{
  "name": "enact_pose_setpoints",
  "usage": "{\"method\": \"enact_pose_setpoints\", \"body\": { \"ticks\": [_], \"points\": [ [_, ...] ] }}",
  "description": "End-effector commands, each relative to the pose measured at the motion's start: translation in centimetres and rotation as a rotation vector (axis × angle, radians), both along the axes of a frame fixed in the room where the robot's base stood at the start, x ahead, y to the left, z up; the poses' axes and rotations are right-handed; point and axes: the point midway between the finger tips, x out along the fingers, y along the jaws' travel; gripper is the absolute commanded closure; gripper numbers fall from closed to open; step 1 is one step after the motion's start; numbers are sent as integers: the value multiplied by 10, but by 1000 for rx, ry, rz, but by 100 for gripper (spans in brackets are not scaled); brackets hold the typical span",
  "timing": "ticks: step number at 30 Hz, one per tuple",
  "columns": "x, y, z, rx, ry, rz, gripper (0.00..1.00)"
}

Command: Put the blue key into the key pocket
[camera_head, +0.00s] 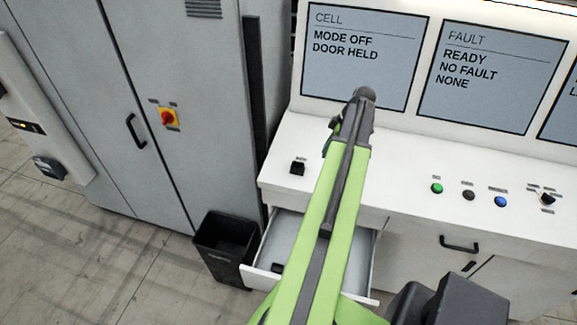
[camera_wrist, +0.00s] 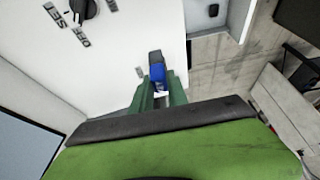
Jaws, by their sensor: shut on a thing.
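In the wrist view, my gripper (camera_wrist: 160,90) has its green fingers shut on the blue key (camera_wrist: 157,75). The key shows as a blue piece with a dark grey end standing out between the fingertips. In the head view, my gripper (camera_head: 333,138) is over the left part of the white console, below the CELL screen. The key cannot be made out there. A black knob (camera_wrist: 84,8) with printed labels beside it is at the wrist view's upper left, apart from the key. I cannot tell for certain which fitting is the key pocket.
Several buttons and a selector (camera_head: 547,199) are at the right. Below are an open drawer (camera_head: 262,280) and a black bin (camera_head: 226,247). A grey cabinet (camera_head: 190,80) stands left.

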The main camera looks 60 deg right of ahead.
Motion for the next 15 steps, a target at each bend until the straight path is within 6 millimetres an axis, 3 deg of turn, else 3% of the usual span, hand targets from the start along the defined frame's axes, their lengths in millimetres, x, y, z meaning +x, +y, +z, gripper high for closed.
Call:
{"method": "enact_pose_setpoints", "body": {
  "ticks": [5,15],
  "points": [
    [19,4,-16,0,0,5,100],
    [101,20,-67,0,0,5,100]
  ]
}}
